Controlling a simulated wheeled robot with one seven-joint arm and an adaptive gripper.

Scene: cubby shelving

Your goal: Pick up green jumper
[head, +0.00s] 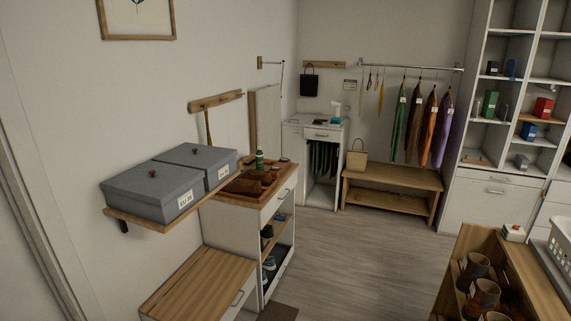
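A green garment (399,128), which looks like the green jumper, hangs from a rail (410,66) on the back wall. It is at the left end of a row of hanging clothes and has a small white tag. A brown garment (413,126), an orange one (427,125) and a purple one (442,132) hang to its right. The green garment is seen nearly edge-on, so its full shape is hidden. My gripper is not in view.
A wooden bench (392,177) with a paper bag (356,158) stands below the clothes. A white cabinet (320,133) is to its left, cubby shelving (497,130) to its right. The middle floor (360,245) is clear.

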